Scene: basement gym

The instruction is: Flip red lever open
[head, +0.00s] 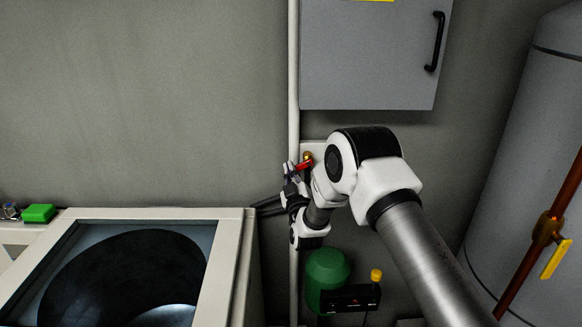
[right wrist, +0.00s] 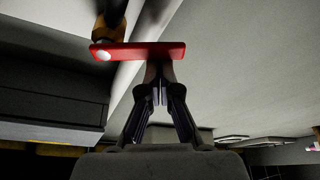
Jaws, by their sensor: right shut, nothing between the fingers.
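The red lever (head: 304,166) sits on a brass valve (head: 307,156) on the white vertical pipe, below the grey wall cabinet. In the right wrist view the red lever (right wrist: 140,51) lies across the picture, with a pale bolt head at its left end and the brass valve body (right wrist: 108,22) above it. My right gripper (head: 290,168) is at the lever in the head view. In the right wrist view my right gripper (right wrist: 159,82) is shut and empty, its fingertips right at the lever's lower edge. I cannot tell whether they touch. My left gripper is not in view.
A grey cabinet (head: 368,55) hangs above my right arm. A light-framed machine with a dark round opening (head: 125,275) stands at lower left. A green tank (head: 326,270) is below the arm. A large grey cylinder (head: 530,130) and a copper pipe with a yellow lever (head: 556,259) are at right.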

